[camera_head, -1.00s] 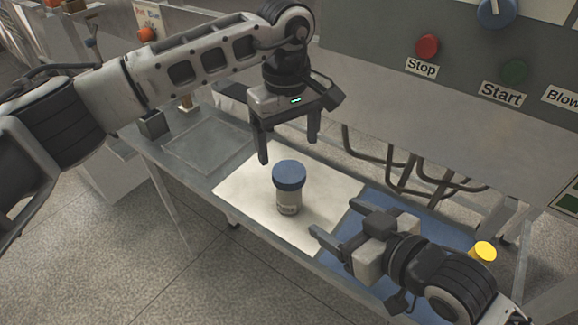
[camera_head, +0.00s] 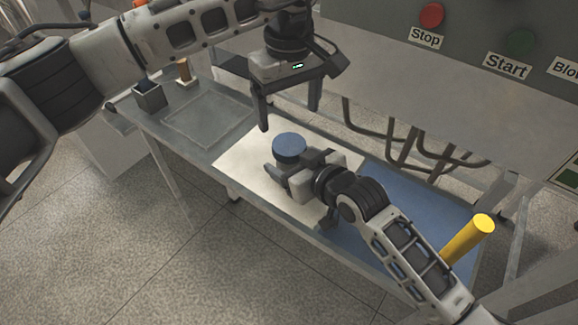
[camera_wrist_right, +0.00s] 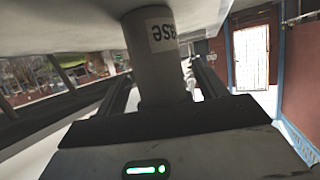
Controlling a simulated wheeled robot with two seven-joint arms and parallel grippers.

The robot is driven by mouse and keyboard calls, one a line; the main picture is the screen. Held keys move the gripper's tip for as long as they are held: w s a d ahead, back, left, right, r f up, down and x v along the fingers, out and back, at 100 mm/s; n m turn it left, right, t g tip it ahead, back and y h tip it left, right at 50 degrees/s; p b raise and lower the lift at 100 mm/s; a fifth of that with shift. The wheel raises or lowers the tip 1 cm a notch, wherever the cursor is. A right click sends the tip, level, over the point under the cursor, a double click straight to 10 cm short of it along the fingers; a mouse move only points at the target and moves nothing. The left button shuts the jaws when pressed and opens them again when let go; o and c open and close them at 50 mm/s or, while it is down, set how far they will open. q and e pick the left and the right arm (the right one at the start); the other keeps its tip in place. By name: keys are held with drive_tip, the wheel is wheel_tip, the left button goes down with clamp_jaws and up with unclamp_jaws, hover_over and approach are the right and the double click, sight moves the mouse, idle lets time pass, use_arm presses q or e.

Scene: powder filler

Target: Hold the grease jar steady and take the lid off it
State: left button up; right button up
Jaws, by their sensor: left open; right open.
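The grease jar stands upright on the white mat (camera_head: 236,165), its blue lid (camera_head: 289,147) on top. In the head view my right gripper hides most of its body; the right wrist view shows the grey jar body (camera_wrist_right: 154,72) with a white label. My right gripper (camera_head: 284,172) is open, with its fingers on either side of the jar body; whether they touch it I cannot tell. They also flank the jar in the right wrist view (camera_wrist_right: 160,88). My left gripper (camera_head: 289,120) is open and empty, pointing down above the lid.
A blue mat (camera_head: 400,190) lies right of the white one, partly under my right arm. A yellow cylinder (camera_head: 468,240) stands at the right. A grey box (camera_head: 150,97) sits at the table's far left. The machine panel with the red Stop button (camera_head: 432,14) rises behind.

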sight(289, 144)
drive_tip(key=shift+w+a+f, duration=0.2)
drive_tip(key=shift+w+a, duration=0.1)
drive_tip(key=shift+w, duration=0.05)
clamp_jaws()
use_arm(q)
drive_tip(key=m, duration=0.3)
drive_tip(key=shift+r, duration=0.15)
drive_tip(key=shift+m, duration=0.5)
drive_tip(key=shift+f, duration=0.4)
wheel_tip(289, 144, down, 7)
drive_tip(key=shift+f, duration=0.15)
